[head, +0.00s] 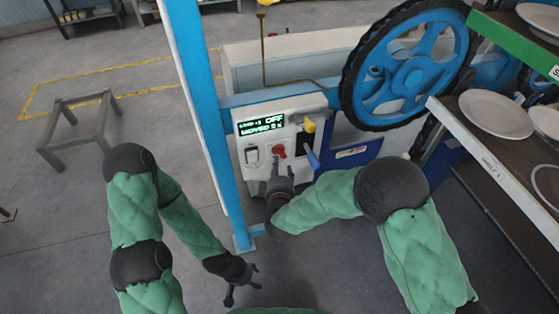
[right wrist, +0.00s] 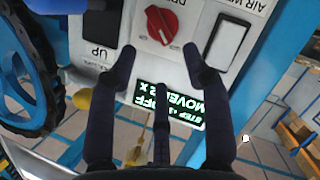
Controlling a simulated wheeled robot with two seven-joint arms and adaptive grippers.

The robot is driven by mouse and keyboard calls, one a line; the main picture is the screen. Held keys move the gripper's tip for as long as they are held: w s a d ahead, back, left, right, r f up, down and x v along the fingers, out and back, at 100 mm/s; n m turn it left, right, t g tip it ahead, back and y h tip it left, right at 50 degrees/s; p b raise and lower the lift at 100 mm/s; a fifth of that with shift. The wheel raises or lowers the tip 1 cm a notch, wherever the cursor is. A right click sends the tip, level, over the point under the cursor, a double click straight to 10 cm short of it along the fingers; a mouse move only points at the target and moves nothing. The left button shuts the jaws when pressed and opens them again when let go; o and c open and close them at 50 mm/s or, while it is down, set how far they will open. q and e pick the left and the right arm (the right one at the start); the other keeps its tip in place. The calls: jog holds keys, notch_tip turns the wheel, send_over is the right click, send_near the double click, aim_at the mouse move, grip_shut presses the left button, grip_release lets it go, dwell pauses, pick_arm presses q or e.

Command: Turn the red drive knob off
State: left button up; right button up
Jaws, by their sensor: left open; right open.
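The red drive knob (head: 279,151) is on the white control panel (head: 297,112), below a green-lit display (head: 261,125) whose top line ends in OFF. In the right wrist view, which shows the panel upside down, the knob (right wrist: 162,23) sits on a white plate and its grip bar looks slanted. My right gripper (head: 279,170) is open just in front of the knob. My left gripper (head: 241,286) is open and empty, low over the floor.
A blue post (head: 205,110) stands left of the panel, a large blue wheel (head: 410,75) right. A plate rack (head: 500,150) is far right.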

jog(key=shift+v, duration=2.15)
jog(key=s+d+f+m+g+y, duration=0.1)
jog(key=s+d+f+m+g, duration=0.15)
jog(key=f, duration=0.55)
jog(key=s+d+f+m+g, duration=0.2)
jog(key=d+f+m+g, duration=0.15)
jog(key=f, duration=0.55)
jog(key=s+d+f+m+g+y, duration=0.1)
jog(key=s+d+f+m+g, duration=0.1)
jog(key=s, duration=0.7)
jog(key=s+d+f+m+g+y, duration=0.1)
jog(key=s+d+f+m+g, duration=0.1)
jog(key=s+f+m+g, duration=0.2)
jog(key=s+f+g, duration=0.2)
jog(key=s+f, duration=0.2)
jog(key=s, duration=0.1)
jog(key=shift+d+f, duration=0.2)
jog(key=shift+f, duration=0.05)
